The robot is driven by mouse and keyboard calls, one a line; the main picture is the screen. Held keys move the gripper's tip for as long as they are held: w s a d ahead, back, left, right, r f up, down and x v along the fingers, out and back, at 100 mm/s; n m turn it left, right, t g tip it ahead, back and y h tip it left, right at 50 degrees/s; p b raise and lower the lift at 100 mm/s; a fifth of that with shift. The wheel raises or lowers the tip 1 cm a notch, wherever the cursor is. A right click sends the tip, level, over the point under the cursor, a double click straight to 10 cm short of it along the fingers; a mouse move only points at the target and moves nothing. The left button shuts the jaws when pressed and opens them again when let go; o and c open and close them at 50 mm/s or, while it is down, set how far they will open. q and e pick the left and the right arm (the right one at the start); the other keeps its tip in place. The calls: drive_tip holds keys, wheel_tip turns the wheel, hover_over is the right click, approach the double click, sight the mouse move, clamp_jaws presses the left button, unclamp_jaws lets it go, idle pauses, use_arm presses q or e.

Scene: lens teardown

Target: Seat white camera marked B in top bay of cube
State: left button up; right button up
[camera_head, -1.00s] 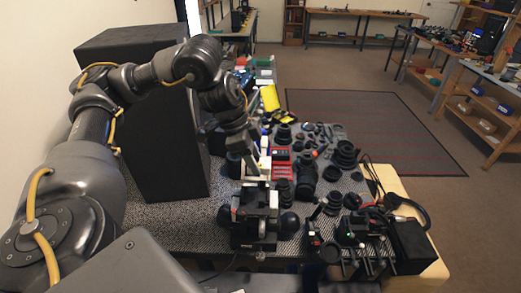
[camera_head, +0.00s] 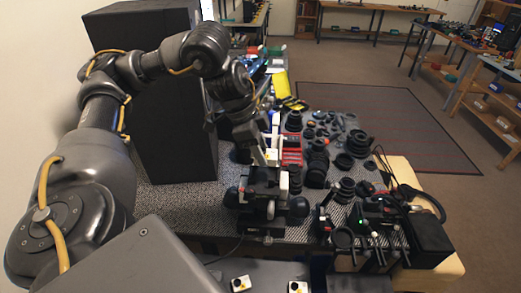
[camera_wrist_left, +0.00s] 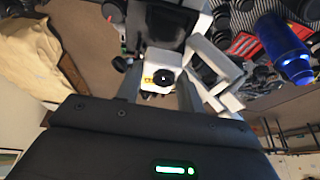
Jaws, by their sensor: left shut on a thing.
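My left gripper (camera_head: 270,155) points down just above and behind a dark block-like rig (camera_head: 262,188) with round black knobs at its sides. I cannot clearly tell whether this rig is the cube, and its top bay is not clear. The gripper is shut on a small white camera with a yellow label and a black round lens, which shows between the fingers in the left wrist view (camera_wrist_left: 158,76). Its letter is not readable. Two more small white cameras with yellow marks, one left (camera_head: 239,284) and one right (camera_head: 298,287), lie at the bottom edge. My right gripper is not in view.
A tall black box (camera_head: 175,130) stands at the left of the patterned table. Many black lenses (camera_head: 318,160) and red trays (camera_head: 292,150) crowd the table behind and right of the rig. Stands with black rings (camera_head: 370,225) are at the front right.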

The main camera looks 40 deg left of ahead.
sight(260, 176)
use_arm(q)
wheel_tip(260, 176, down, 2)
drive_tip(key=shift+f+b, duration=0.15)
drive_tip(key=shift+b, duration=0.7)
drive_tip(key=shift+f, duration=0.4)
drive_tip(key=shift+p, duration=0.55)
idle(0.4)
drive_tip(key=shift+f, duration=0.35)
idle(0.5)
drive_tip(key=shift+s+f+b, duration=0.1)
drive_tip(key=shift+f+b, duration=0.15)
drive_tip(key=shift+b, duration=0.15)
drive_tip(key=shift+f, duration=0.1)
drive_tip(key=shift+f+b, duration=0.4)
drive_tip(key=shift+f, duration=0.35)
idle(0.3)
